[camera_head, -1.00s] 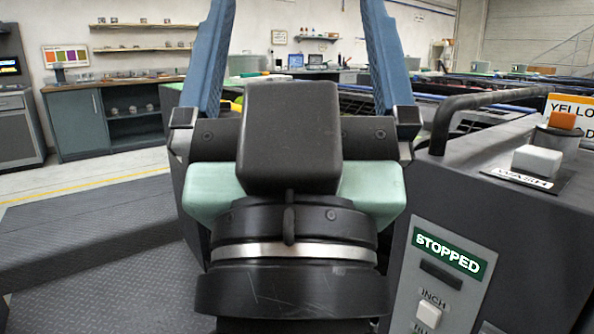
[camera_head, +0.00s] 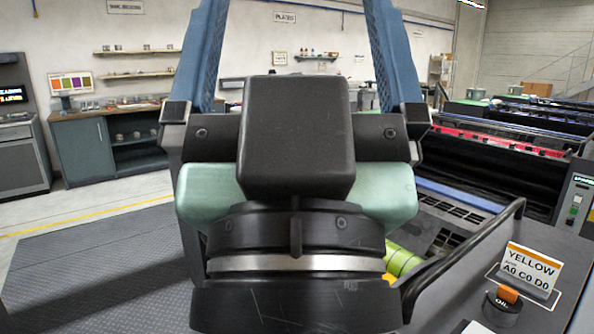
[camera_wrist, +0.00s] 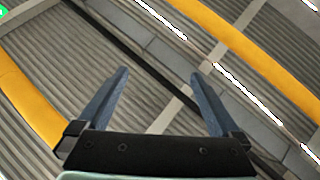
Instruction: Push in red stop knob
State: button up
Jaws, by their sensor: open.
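My gripper (camera_head: 290,20) stands upright in the middle of the head view, its two blue fingers spread wide with nothing between them. In the wrist view my gripper (camera_wrist: 160,73) is also open and empty, pointing up at the ceiling. I cannot make out a red stop knob in either view. A small control panel (camera_head: 573,208) with tiny buttons shows at the far right on a farther unit, too small to tell any knob on it. My wrist hides the middle of the scene.
A near ink unit with a black handrail (camera_head: 470,255), a YELLOW card (camera_head: 533,268) and an orange-topped OIL knob (camera_head: 503,303) fills the lower right. Press units stand behind it. A dark floor mat (camera_head: 100,265) lies clear at left. A cabinet (camera_head: 85,150) stands by the wall.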

notch_tip(320, 180, up, 8)
jog(key=p, duration=0.6)
jog(key=shift+r, duration=0.15)
